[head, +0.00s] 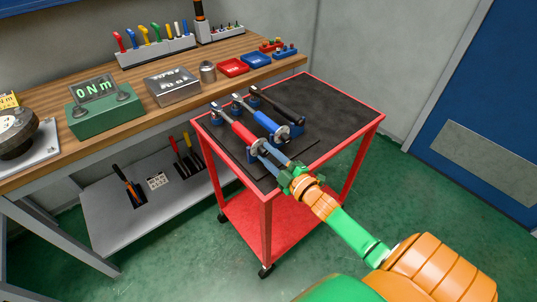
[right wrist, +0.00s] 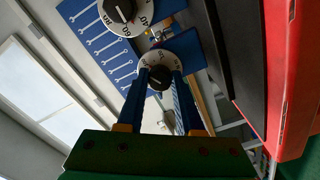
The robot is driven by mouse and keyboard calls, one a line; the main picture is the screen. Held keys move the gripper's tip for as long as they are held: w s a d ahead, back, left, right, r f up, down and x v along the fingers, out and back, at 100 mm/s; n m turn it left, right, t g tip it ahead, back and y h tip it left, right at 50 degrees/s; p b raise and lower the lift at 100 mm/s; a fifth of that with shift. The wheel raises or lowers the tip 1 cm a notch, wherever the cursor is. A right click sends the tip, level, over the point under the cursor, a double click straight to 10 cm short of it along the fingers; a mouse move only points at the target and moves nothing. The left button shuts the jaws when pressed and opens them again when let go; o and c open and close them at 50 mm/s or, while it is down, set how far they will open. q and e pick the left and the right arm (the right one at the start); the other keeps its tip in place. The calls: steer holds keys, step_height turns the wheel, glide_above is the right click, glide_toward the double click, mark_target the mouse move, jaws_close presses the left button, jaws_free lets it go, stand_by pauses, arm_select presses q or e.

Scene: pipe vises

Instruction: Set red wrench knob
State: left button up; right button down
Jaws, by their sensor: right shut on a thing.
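The red wrench (head: 238,131) lies in a blue vise on the cart's black top, its knob end toward my right gripper (head: 271,157). The right gripper's blue fingers reach in from the lower right and are shut on the knob at that end. In the right wrist view the fingertips sit on either side of a black knob (right wrist: 158,78) on a pale, numbered dial. A white pointer line shows on the knob; the number it meets is too small to read. Another numbered dial (right wrist: 122,10) shows beyond it. My left gripper is out of view.
A blue wrench (head: 266,121) and a black wrench (head: 283,104) lie beside the red one. The right part of the red cart (head: 376,121) is clear. A green torque display (head: 104,110) reading 0 Nm stands on the wooden workbench (head: 143,123) at left.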

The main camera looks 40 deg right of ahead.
steer(key=n, duration=0.5)
steer(key=shift+n+b, duration=0.3)
steer(key=shift+b, duration=0.05)
steer(key=n+b, duration=0.1)
steer(key=n, duration=0.5)
steer(key=shift+r+n, duration=0.1)
steer(key=shift+n, duration=0.3)
steer(key=c, duration=0.5)
jaws_free()
steer(key=shift+c, duration=0.2)
steer(key=s, duration=0.2)
steer(key=s+b, duration=0.1)
steer(key=s, duration=0.3)
steer(key=shift+s+d, duration=0.1)
steer(key=shift+d, duration=0.15)
steer(key=shift+s, duration=0.4)
